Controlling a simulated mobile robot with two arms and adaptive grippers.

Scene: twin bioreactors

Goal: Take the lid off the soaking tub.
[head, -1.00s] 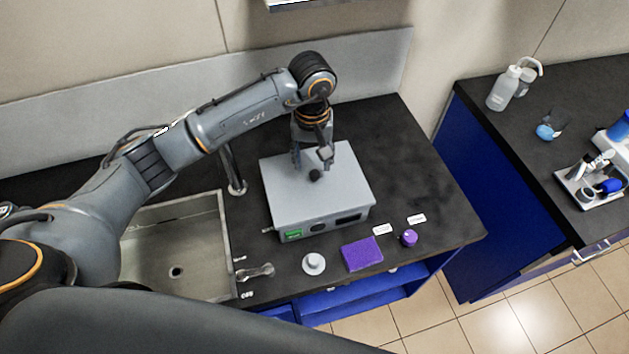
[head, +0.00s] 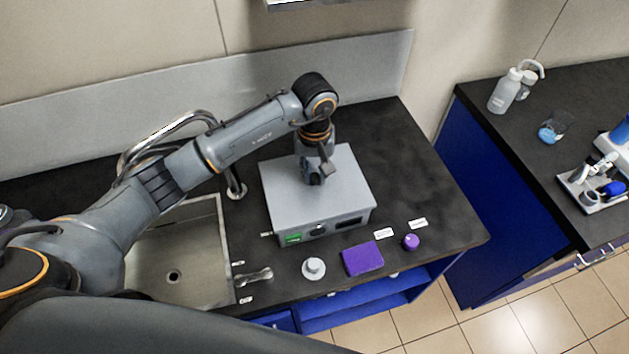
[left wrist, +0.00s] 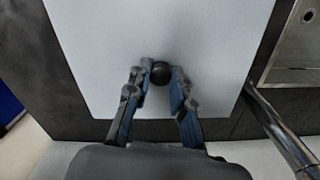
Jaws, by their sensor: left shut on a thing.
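The soaking tub (head: 326,231) is a grey box with a green display on its front, standing on the dark counter. Its flat light-grey lid (head: 347,178) covers the top and also fills the left wrist view (left wrist: 205,35). A round black knob (left wrist: 161,70) stands up from the lid. My left gripper (head: 317,178) is over the lid's middle, and its fingers (left wrist: 162,75) are shut on the knob from both sides. In the head view the gripper hides the knob. The lid looks seated on the tub. My right gripper does not show.
A sink (head: 180,250) with a tap (head: 235,188) lies left of the tub. In front are a small grey round piece (head: 314,268), a purple block (head: 362,258) and a purple knob-like piece (head: 411,242). The counter right of the tub is clear.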

